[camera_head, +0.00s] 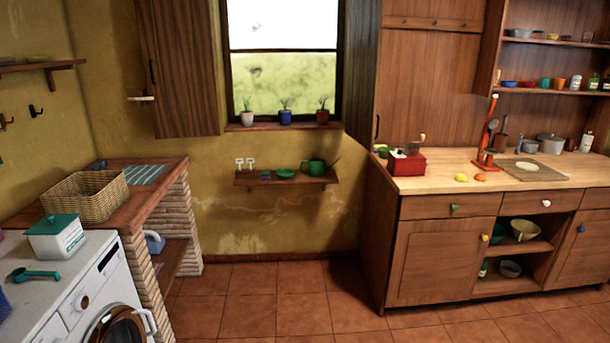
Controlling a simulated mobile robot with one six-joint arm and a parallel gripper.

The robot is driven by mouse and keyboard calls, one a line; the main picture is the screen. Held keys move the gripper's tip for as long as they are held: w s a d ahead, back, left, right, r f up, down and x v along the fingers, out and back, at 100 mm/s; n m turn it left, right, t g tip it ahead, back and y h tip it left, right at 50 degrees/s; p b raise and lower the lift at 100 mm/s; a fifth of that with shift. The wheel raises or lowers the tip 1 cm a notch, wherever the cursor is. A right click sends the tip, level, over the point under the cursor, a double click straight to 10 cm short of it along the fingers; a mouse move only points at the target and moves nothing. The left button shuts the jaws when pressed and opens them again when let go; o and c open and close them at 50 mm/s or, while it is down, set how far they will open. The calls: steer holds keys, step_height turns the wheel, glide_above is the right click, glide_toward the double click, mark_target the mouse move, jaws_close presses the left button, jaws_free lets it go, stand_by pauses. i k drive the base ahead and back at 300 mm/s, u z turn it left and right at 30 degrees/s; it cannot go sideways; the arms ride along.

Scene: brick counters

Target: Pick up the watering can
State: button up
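A green vessel (314,167) stands on the small wooden wall shelf (262,182) below the window. A thin dark piece sticks out at its upper right like a spout, so it looks like the watering can, though it is small in view. A green dish (285,173) sits just left of it, apart from it. A blue-grey object (154,242) is partly hidden under the brick counter at left; I cannot tell what it is. My gripper is not in view.
The tiled floor (260,300) is clear below the wall shelf. A washing machine (80,295) and brick counter (160,172) stand left, a wooden cabinet (445,262) right. Potted plants (285,117) line the windowsill (284,127) above the shelf.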

mark_target(315, 166)
steer(key=u, duration=0.3)
steer(key=i, duration=1.55)
steer(key=u, duration=0.6)
steer(key=i, duration=1.7)
steer(key=u, duration=0.3)
